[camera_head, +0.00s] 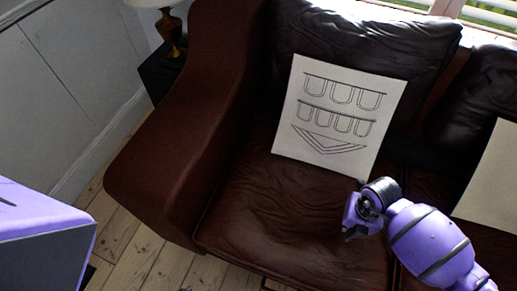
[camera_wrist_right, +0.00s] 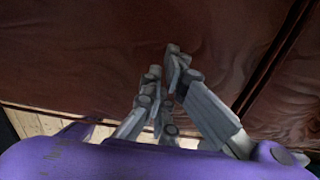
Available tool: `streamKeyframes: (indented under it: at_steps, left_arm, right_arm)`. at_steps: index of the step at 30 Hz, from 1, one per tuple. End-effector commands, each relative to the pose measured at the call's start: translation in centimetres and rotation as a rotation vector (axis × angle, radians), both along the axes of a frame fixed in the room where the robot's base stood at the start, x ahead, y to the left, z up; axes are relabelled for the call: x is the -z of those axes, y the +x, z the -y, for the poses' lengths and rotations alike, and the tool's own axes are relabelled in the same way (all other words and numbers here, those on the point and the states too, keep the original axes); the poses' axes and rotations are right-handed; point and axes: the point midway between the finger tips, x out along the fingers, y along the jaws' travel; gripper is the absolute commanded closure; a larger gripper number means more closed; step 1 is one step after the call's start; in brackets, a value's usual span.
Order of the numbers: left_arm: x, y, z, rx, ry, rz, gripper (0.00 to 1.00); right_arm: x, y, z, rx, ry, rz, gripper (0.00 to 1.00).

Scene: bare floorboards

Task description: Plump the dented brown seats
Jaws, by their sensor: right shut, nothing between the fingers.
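The left brown leather seat (camera_head: 270,220) of the sofa has creases and shallow hollows across its top. It also fills much of the right wrist view (camera_wrist_right: 80,60). A second brown seat (camera_head: 412,183) lies to its right, mostly hidden by my right arm and a cushion; it shows beyond a dark seam in the right wrist view (camera_wrist_right: 295,100). My right gripper (camera_head: 350,236) is over the right part of the left seat, shut and empty. Its fingertips (camera_wrist_right: 178,58) come together close to the leather; I cannot tell whether they touch it. My left gripper is not in view.
A pale patterned cushion (camera_head: 336,112) leans on the sofa back, and another pale cushion (camera_head: 490,185) stands at the right edge. The high sofa arm (camera_head: 180,140) borders the seat on the left. A lamp (camera_head: 168,30) stands behind it. Bare floorboards (camera_head: 135,245) show at lower left.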

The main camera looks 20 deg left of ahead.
Motion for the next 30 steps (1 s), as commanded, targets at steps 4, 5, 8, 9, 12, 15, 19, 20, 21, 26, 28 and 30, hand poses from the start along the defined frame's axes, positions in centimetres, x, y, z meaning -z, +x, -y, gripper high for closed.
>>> streamKeyframes:
  at_steps: [4, 5, 8, 9, 12, 15, 19, 20, 21, 26, 28, 30]
  left_arm:
    - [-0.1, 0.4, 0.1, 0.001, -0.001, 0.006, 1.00]
    - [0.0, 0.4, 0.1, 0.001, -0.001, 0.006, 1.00]
    - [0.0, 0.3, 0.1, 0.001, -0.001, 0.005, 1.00]
    - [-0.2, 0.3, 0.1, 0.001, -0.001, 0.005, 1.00]
    - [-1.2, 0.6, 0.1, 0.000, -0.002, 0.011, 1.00]
    - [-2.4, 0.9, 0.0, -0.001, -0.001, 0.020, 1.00]
    - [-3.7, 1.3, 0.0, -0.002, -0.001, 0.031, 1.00]
    - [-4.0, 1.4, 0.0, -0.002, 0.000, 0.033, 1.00]
    - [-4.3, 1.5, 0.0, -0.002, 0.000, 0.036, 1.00]
    - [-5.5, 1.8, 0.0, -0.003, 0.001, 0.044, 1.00]
    - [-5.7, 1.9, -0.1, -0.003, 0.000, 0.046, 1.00]
    - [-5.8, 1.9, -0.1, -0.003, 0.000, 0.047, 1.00]
  right_arm:
    - [0.1, -0.1, 0.0, 0.000, 0.000, -0.003, 1.00]
    - [0.1, -0.2, 0.0, 0.000, 0.000, -0.003, 1.00]
    - [0.1, -0.3, -0.1, 0.000, 0.000, -0.004, 1.00]
    - [0.0, -0.5, -0.4, -0.001, 0.001, -0.004, 1.00]
    - [-0.3, -1.9, -1.8, -0.003, 0.003, -0.003, 1.00]
    - [-0.4, -3.7, -3.6, -0.003, 0.004, -0.002, 1.00]
    - [-0.4, -6.1, -5.8, -0.003, 0.003, -0.001, 1.00]
    - [-0.4, -6.7, -6.4, -0.002, 0.004, -0.002, 1.00]
    - [-0.4, -7.4, -7.0, -0.003, 0.003, -0.001, 1.00]
    - [-0.3, -10.2, -9.6, -0.002, 0.003, -0.001, 1.00]
    - [-0.2, -11.0, -10.3, 0.000, 0.002, -0.002, 1.00]
    - [-0.1, -11.4, -10.7, 0.000, 0.000, -0.001, 1.00]
